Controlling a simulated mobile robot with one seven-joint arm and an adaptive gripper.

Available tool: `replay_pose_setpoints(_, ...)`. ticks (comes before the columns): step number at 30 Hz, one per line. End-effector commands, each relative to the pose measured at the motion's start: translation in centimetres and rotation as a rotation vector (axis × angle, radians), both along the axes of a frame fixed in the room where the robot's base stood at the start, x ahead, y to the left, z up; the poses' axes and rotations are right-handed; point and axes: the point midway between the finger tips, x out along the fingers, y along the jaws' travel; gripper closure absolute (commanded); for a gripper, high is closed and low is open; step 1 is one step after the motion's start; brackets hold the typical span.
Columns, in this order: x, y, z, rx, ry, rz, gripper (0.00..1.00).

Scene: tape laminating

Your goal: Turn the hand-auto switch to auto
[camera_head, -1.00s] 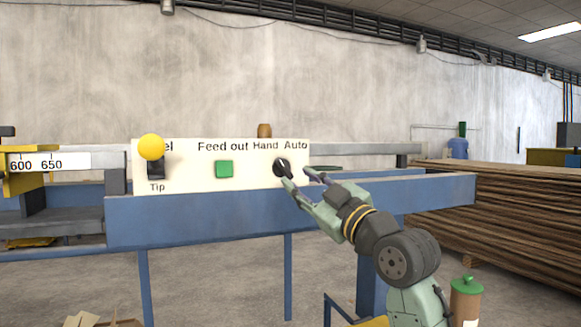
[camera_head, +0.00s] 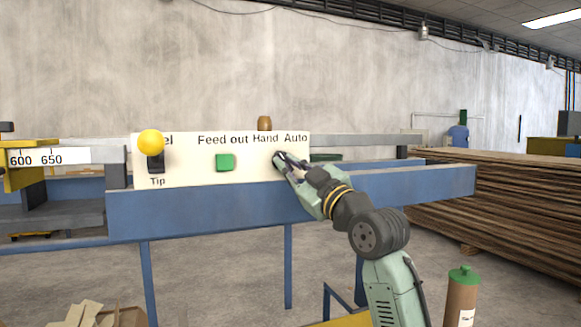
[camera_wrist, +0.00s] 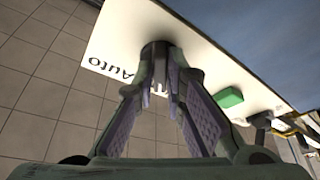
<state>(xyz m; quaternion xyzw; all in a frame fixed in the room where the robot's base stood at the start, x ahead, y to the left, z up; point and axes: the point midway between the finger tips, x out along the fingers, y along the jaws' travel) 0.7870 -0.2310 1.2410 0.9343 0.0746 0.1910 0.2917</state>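The hand-auto switch is a dark round knob on the pale control panel (camera_head: 190,174), below the words "Hand" and "Auto". In the head view my gripper (camera_head: 285,160) reaches it from the lower right and hides most of it. In the wrist view the switch (camera_wrist: 155,47) shows at the tips of my two fingers. The fingertips have come together on either side of its handle and appear to grip it. The handle's exact angle is hidden between the fingers.
A green button (camera_head: 225,162) sits left of the switch, and a yellow ball-topped lever (camera_head: 151,144) stands farther left. A blue beam (camera_head: 200,208) runs below the panel. Stacked boards (camera_head: 500,205) lie to the right.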

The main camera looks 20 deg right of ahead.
Motion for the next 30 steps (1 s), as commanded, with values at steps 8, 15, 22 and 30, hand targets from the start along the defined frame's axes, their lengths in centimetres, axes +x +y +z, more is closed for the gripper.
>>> replay_pose_setpoints(8, -0.01, 0.00, 0.00, 0.000, 0.000, 0.000, 1.00)
replay_pose_setpoints(15, -0.01, 0.01, -0.02, 0.003, 0.000, 0.000, 1.00)
replay_pose_setpoints(22, 0.00, 0.13, -0.13, 0.060, 0.001, 0.002, 1.00)
replay_pose_setpoints(30, 0.02, 0.36, -0.18, 0.245, 0.007, 0.003, 1.00)
